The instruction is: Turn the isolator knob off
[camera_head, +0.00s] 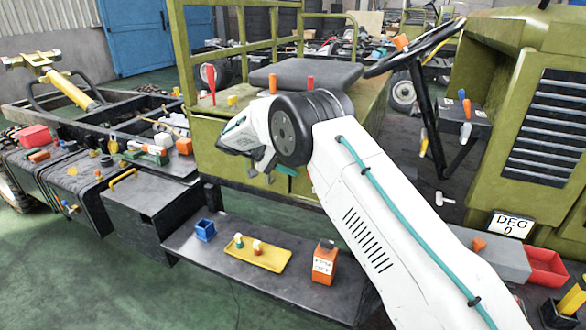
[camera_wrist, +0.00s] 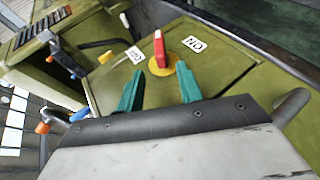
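The isolator knob (camera_wrist: 159,47) is a red handle on a yellow round base, on an olive-green panel in the wrist view. A white label reading "NO" in the picture (camera_wrist: 194,44) lies to its right, and another white label (camera_wrist: 135,54) to its left. My gripper (camera_wrist: 160,68) is open, its two teal fingers apart and empty. The knob shows just beyond and between the fingertips; I cannot tell the exact gap. In the head view, my gripper (camera_head: 258,148) is at the green seat box, and the knob cannot be made out for certain.
Orange and blue levers (camera_wrist: 60,120) stand at the left in the wrist view. In the head view, a steering wheel (camera_head: 412,48) is right of my arm.

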